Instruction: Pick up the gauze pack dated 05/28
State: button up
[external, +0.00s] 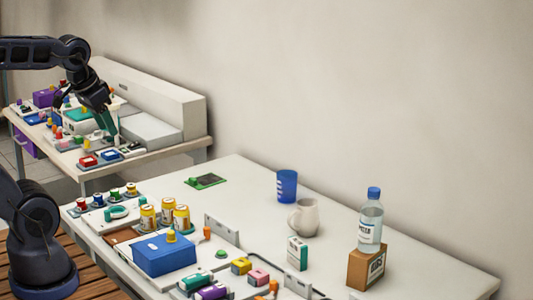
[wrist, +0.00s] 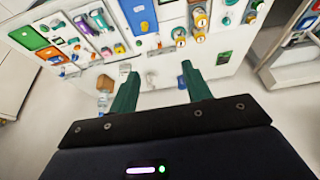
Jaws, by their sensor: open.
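A brown box (external: 366,268) with dark print on its front stands at the right of the near white table; the print is too small to read surely. A small white and green box (external: 297,252) stands left of it. I cannot tell which pack bears 05/28. In the wrist view the brown box (wrist: 104,82) is left of my gripper's fingers, and the white box (wrist: 125,69) is by the left fingertip. My gripper (wrist: 158,70) is open and empty, its green fingers wide apart. In the external view my gripper (external: 106,125) is at the upper left, apart from both boxes.
A water bottle (external: 371,220) stands on or just behind the brown box. A white mug (external: 304,217) and blue cup (external: 287,186) are further back. A blue box (external: 164,256) and several small coloured items crowd the front left. The table's back right is clear.

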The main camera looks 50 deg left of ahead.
jog(key=shift+c, duration=0.2)
jog(key=w+d+f+n+g+h, duration=0.2)
jog(key=w+d+f, duration=0.1)
jog(key=w, duration=0.4)
jog(key=w+d+f+n+g+h, duration=0.1)
jog(key=w+d+f+n+g, duration=0.2)
jog(key=w, duration=0.5)
jog(key=w+d+f+n+h, duration=0.1)
jog(key=w+d+f+h, duration=0.2)
jog(key=w, duration=0.4)
jog(key=n+g+h, duration=0.2)
jog(key=n+h, duration=0.5)
jog(key=n, duration=0.3)
send_near(304, 255)
jog(key=shift+x, duration=4.05)
jog(key=shift+c, duration=0.5)
grip_shut()
